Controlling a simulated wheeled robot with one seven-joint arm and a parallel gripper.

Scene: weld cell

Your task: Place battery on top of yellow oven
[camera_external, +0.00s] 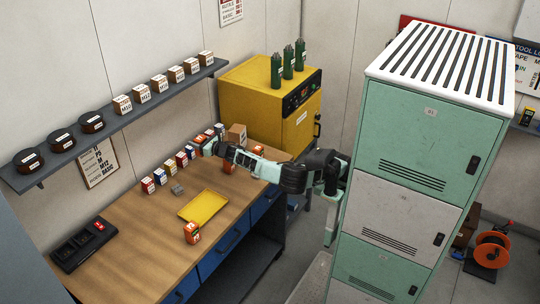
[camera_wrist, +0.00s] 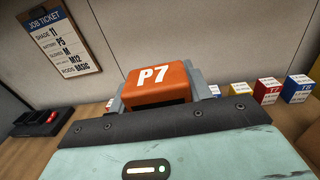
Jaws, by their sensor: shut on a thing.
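My gripper (camera_external: 208,147) is over the workbench, near the row of small boxes. In the wrist view it is shut on an orange battery (camera_wrist: 160,78) marked P7, with grey jaws on either side. The yellow oven (camera_external: 246,88) stands beyond the bench's far end, right of my gripper in the picture. Several green bottles (camera_external: 288,62) stand toward the right of its top; the left part of the top is bare. Other orange blocks stand on the bench, one by the tray (camera_external: 192,232).
The workbench (camera_external: 135,240) carries a yellow tray (camera_external: 203,206), a black charger (camera_external: 83,244) and a cardboard box (camera_external: 237,134). A shelf (camera_external: 110,117) with rolls and boxes runs along the wall. A tall green locker (camera_external: 400,150) stands right of my arm. The job ticket (camera_wrist: 62,42) lists battery P5.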

